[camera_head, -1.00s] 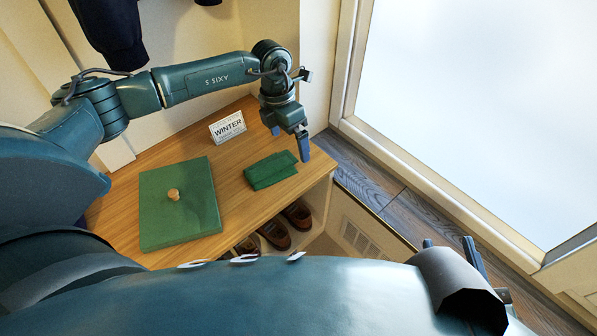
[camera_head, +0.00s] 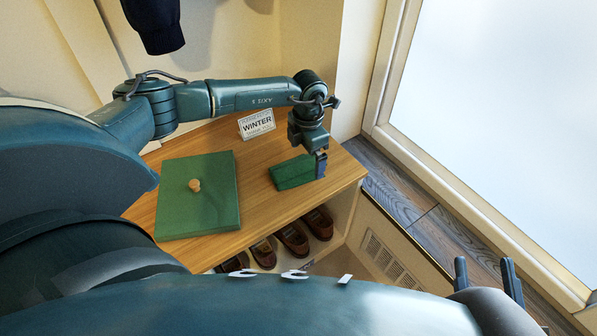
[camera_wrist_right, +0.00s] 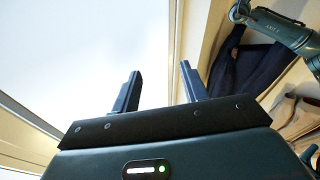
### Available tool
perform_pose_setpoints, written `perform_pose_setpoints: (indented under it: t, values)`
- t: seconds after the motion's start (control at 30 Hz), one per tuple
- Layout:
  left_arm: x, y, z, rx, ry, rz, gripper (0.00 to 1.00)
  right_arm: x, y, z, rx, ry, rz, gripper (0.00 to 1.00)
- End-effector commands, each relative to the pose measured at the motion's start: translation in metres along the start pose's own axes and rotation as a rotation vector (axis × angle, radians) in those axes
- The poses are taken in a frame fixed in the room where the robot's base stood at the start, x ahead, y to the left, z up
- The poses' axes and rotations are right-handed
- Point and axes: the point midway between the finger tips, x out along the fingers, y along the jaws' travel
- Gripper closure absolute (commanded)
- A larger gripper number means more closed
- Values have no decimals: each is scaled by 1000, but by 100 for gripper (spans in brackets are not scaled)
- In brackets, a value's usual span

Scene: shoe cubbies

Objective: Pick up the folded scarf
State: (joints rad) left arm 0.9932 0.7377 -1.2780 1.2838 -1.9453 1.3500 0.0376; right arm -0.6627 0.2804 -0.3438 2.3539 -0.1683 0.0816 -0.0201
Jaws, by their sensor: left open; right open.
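The folded green scarf (camera_head: 291,174) lies on the wooden top of the shoe cubby (camera_head: 258,208), near its right end. My left gripper (camera_head: 320,164) is open and points down over the scarf's right end. One blue fingertip shows at the scarf's right edge; the other finger is hidden, and I cannot tell whether they touch the cloth. My right gripper (camera_head: 488,280) is open and empty at the lower right, away from the cubby. Its two fingers also show apart in the right wrist view (camera_wrist_right: 158,92).
A green lidded box (camera_head: 198,210) with a wooden knob (camera_head: 194,185) stands left of the scarf. A white WINTER sign (camera_head: 257,124) stands behind it. Brown shoes (camera_head: 293,238) sit in the compartments below. Dark clothing (camera_head: 158,25) hangs above. A bright window is at right.

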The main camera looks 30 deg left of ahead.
Motion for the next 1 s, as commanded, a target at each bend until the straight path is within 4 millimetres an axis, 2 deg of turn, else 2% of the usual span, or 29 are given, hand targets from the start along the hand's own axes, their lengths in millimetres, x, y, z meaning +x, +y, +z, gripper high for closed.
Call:
perform_pose_setpoints:
  t: [0.03,0.13,0.4,0.83,1.0]
  values:
    - [14,0,-1,0,2,-1,0,0,-1,4,8,8,-1,56]
    - [25,0,0,1,0,-1,0,2,-1,4,21,16,-1,56]
    - [27,0,0,1,-1,-1,1,3,0,-2,30,21,-2,56]
    - [26,0,0,1,-1,-1,36,3,-1,-1,29,20,-4,56]
    - [26,1,0,1,-1,-1,37,2,-2,-1,29,20,-4,56]
